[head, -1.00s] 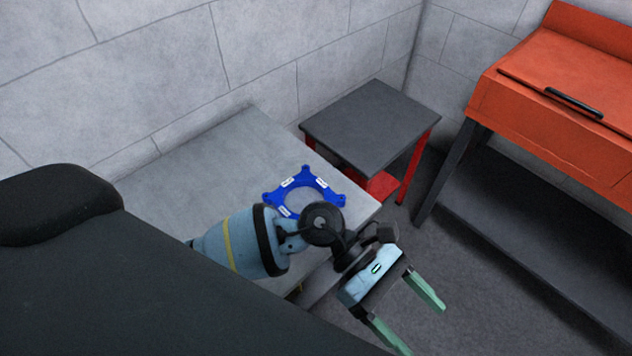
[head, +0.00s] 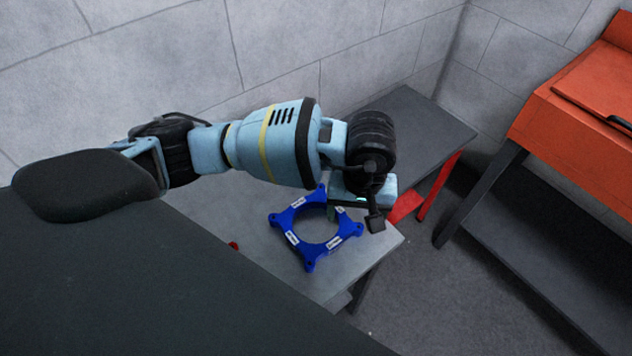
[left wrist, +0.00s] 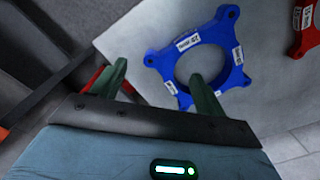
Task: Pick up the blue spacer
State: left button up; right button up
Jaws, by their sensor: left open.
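The blue spacer (head: 310,251), a flat ring with corner lugs and white labels, lies on the grey table. It also shows in the left wrist view (left wrist: 217,33). My left gripper (head: 350,204) is above the spacer's far right side, its fingers mostly hidden in the head view. In the left wrist view the open gripper (left wrist: 160,86) has one green finger over the ring's hole and the other outside its edge, with the ring's side between them in the picture. I cannot tell how far above the spacer the fingertips are. My right gripper is not in view.
The grey table (head: 235,212) also bears a red labelled part (left wrist: 306,28), barely seen in the head view. A dark-topped red stand (head: 425,115) adjoins behind. An orange cabinet (head: 580,120) stands right, with open floor before it. A block wall is behind.

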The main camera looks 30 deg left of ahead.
aim_at(352, 227)
pick_arm(q)
jog(key=shift+w+a+f, duration=0.15)
jog(key=shift+w+f, duration=0.05)
jog(key=shift+f, duration=1.55)
jog(key=shift+w+a+f, duration=0.1)
jog(key=shift+w+f, duration=0.05)
jog(key=shift+f, duration=1.55)
jog(key=c, duration=1.4)
